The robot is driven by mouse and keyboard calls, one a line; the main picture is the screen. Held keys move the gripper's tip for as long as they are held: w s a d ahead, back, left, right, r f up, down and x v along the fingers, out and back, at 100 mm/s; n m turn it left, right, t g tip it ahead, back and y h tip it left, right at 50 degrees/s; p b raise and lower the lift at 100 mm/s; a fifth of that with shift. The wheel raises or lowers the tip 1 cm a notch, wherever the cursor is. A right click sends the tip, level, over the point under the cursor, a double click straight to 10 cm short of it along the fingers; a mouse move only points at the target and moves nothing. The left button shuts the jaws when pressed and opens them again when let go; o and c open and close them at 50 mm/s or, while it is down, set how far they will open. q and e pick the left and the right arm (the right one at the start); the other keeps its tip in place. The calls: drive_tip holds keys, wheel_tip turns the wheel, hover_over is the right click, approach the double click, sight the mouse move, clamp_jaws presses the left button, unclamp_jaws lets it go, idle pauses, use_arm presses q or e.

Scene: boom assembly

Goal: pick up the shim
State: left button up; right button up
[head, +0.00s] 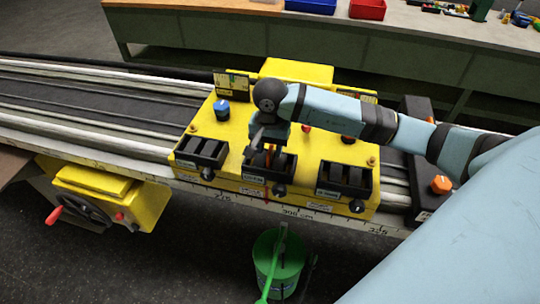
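My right gripper (264,147) points down over the middle black bin (287,178) on the yellow carriage (306,149). It is small and dark here, and I cannot tell whether its fingers are open or shut. A small orange-red strip shows right beside the fingers, but I cannot make out whether it is the shim. A left black bin (200,152) and a right black bin (343,180) hold dark pieces. No shim can be clearly identified; my gripper and wrist cover part of the middle bin. My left gripper is not in view.
The carriage sits on a long rail (90,115) with a scale along its front edge. A blue knob (221,109) and an orange knob (441,184) stick up. A green bucket (278,266) stands on the floor in front. A workbench (335,32) runs behind.

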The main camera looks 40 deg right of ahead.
drive_tip(key=shift+f, duration=1.15)
clamp_jaws()
drive_tip(key=shift+r, duration=0.1)
